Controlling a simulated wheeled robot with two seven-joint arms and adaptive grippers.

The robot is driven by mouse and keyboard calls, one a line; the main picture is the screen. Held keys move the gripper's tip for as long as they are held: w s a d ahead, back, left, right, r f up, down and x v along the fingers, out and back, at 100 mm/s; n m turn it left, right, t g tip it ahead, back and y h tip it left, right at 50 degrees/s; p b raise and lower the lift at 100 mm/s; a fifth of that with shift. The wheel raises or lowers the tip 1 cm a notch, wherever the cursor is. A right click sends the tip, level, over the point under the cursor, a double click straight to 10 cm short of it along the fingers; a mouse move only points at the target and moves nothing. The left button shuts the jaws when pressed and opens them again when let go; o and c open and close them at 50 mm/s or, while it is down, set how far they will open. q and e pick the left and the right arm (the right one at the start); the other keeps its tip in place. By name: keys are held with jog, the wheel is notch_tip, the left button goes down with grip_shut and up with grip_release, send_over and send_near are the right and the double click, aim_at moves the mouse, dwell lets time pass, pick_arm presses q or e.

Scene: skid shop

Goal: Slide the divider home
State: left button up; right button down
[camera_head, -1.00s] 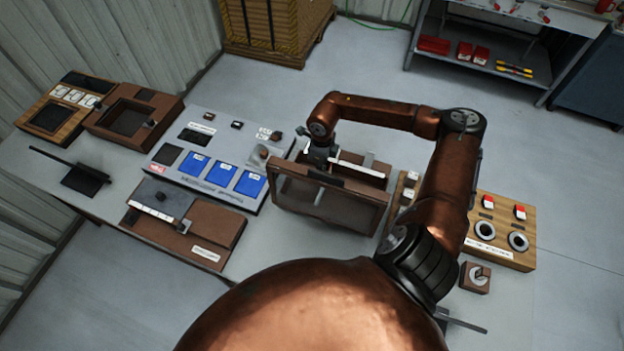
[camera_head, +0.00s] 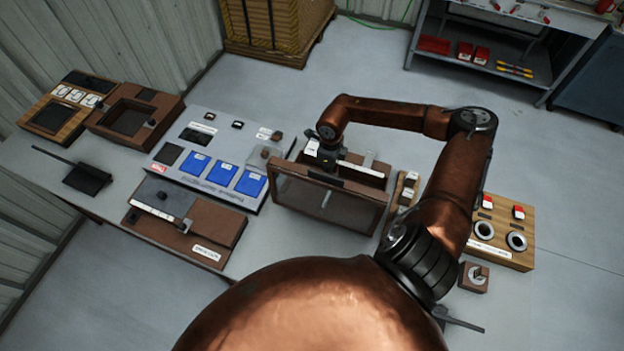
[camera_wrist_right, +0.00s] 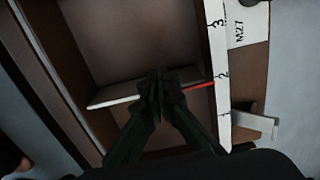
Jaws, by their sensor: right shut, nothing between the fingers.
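The brown box (camera_head: 281,212) with a see-through front stands at the middle of the table. Its divider (camera_head: 326,198) shows faintly as a pale upright strip through the front. In the wrist view the divider (camera_wrist_right: 112,97) is a thin plate across the box, with a pale top edge and a red tip near the 2 on the white scale (camera_wrist_right: 218,45). My right gripper (camera_wrist_right: 160,82) is shut and empty, its fingertips at the divider's top edge; exact contact is unclear. In the head view my right gripper (camera_head: 324,160) reaches into the box. My left gripper is out of view.
A metal bracket (camera_wrist_right: 258,123) sits at the scale side of the box. A panel with blue squares (camera_head: 221,172) stands left of the box, and a wooden board with dials (camera_head: 500,250) right. A brown slide unit (camera_head: 215,232) lies front left.

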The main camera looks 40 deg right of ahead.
jog(key=shift+s+d+p, duration=0.25)
jog(key=shift+s+d, duration=0.15)
jog(key=shift+s, duration=0.35)
jog(key=shift+s+d+p, duration=0.25)
jog(key=shift+s+d, duration=0.15)
jog(key=shift+s, duration=0.35)
jog(key=shift+s+d+p, duration=0.35)
jog(key=shift+s+d, duration=0.05)
jog(key=shift+s, duration=0.4)
jog(key=shift+s+d+p, duration=0.35)
jog(key=shift+s+d, duration=0.05)
jog(key=shift+s, duration=0.35)
